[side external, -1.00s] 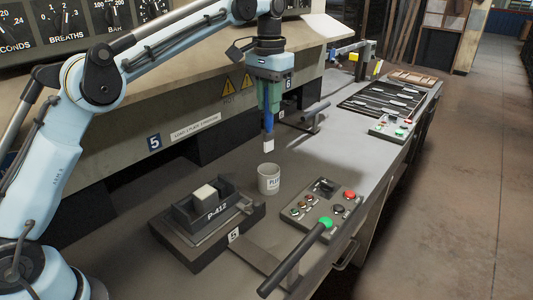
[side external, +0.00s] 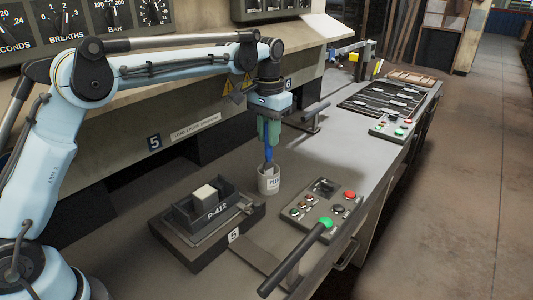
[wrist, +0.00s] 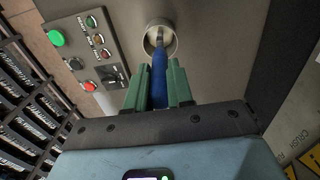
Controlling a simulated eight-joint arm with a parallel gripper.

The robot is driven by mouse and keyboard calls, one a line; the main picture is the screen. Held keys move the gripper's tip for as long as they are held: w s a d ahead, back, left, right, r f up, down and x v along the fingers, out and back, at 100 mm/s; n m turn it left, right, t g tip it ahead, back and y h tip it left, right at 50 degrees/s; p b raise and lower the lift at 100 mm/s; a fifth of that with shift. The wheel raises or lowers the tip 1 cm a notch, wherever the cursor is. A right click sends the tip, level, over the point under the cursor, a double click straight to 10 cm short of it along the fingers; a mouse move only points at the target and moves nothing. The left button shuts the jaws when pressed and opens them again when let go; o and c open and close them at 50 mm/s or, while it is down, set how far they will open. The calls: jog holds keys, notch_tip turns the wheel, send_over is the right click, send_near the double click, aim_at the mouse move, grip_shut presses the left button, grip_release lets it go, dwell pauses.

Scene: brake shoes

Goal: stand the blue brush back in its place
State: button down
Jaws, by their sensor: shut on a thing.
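The blue brush (side external: 268,156) is held upright between the green fingers of my gripper (side external: 269,138), which is shut on it. Its lower end is inside the mouth of a light grey cup with lettering (side external: 269,184), which stands on the bench. In the wrist view the brush (wrist: 159,75) runs from my gripper (wrist: 159,85) into the round opening of the cup (wrist: 171,38). The brush tip inside the cup is mostly hidden, and I cannot tell whether it touches the bottom.
A control panel with buttons (side external: 318,206) lies right of the cup, with a dark handle (side external: 292,268) in front. A dark mould block marked P-412 (side external: 208,225) is at left. A rack of dark parts (side external: 380,100) lies farther back. Bench around the cup is clear.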

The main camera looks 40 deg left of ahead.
jog(key=shift+f, duration=0.35)
jog(key=shift+c, duration=0.6)
grip_release()
jog(key=shift+r, duration=0.1)
jog(key=shift+r, duration=4.45)
